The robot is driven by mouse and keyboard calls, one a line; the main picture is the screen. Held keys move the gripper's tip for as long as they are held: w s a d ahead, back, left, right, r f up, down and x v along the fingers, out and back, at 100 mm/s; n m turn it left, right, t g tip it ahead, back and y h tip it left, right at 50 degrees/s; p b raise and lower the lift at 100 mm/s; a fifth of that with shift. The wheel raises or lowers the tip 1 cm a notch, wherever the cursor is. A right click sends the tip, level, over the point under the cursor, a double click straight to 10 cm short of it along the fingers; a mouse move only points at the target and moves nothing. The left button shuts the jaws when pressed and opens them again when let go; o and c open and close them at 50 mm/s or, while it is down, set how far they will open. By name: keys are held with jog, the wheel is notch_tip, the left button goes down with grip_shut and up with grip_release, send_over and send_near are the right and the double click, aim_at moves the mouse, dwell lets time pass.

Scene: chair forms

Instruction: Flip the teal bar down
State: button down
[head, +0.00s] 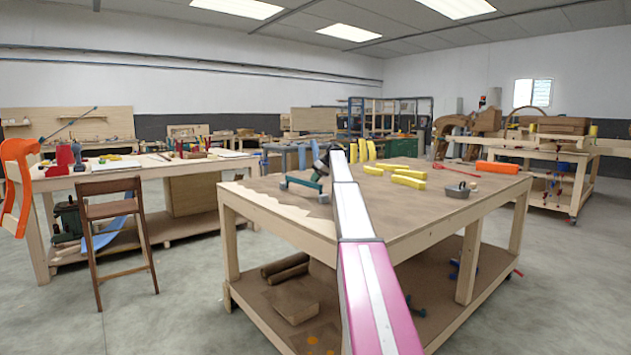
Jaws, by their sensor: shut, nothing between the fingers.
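The teal bar (303,183) is on the brown top of the near workbench (420,222), left of my arm. It spans between two small end pieces and looks low over the bench top. My arm reaches forward across the bench. My gripper (321,168) shows as a small dark shape at its far end, just above and behind the right end of the bar. It looks shut with nothing held. Whether it touches the bar cannot be told, and my arm hides part of the area to the right.
Yellow blocks (409,181), a grey container (457,191) and an orange piece (497,167) lie right of my arm. Blue-grey upright forms (291,158) stand behind the bar. A brown wooden chair (120,235) stands at left. The bench's front right is clear.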

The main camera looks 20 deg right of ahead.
aim_at(297, 201)
jog(key=s+a+t+h, duration=0.1)
jog(key=a+h, duration=0.1)
jog(key=h, duration=0.1)
jog(key=s+a+n+t+h, duration=0.1)
jog(key=a+h, duration=0.1)
jog(key=s+a+n+t+h, duration=0.1)
jog(key=a+h, duration=0.2)
jog(key=shift+f+t+h, duration=0.25)
jog(key=shift+t+h, duration=0.05)
jog(key=shift+s+a+f+n+t+h, duration=0.2)
jog(key=shift+a+f+t+h, duration=0.15)
jog(key=shift+h, duration=0.2)
jog(key=shift+s+a+f+n+t+h, duration=0.15)
jog(key=shift+a+f+n+t+h, duration=0.15)
jog(key=shift+h, duration=0.25)
jog(key=f+h, duration=0.1)
jog(key=a+t+h, duration=0.1)
jog(key=h, duration=0.1)
jog(key=shift+s+a+f+n+t, duration=0.2)
jog(key=shift+a+f+n+t, duration=0.1)
jog(key=shift+f, duration=0.1)
jog(key=shift+s+a+f, duration=0.1)
jog(key=shift+a+f, duration=0.1)
jog(key=shift+f, duration=0.35)
jog(key=shift+a+f, duration=0.15)
jog(key=shift+f, duration=0.35)
jog(key=shift+s+f, duration=0.1)
jog(key=shift+f, duration=0.05)
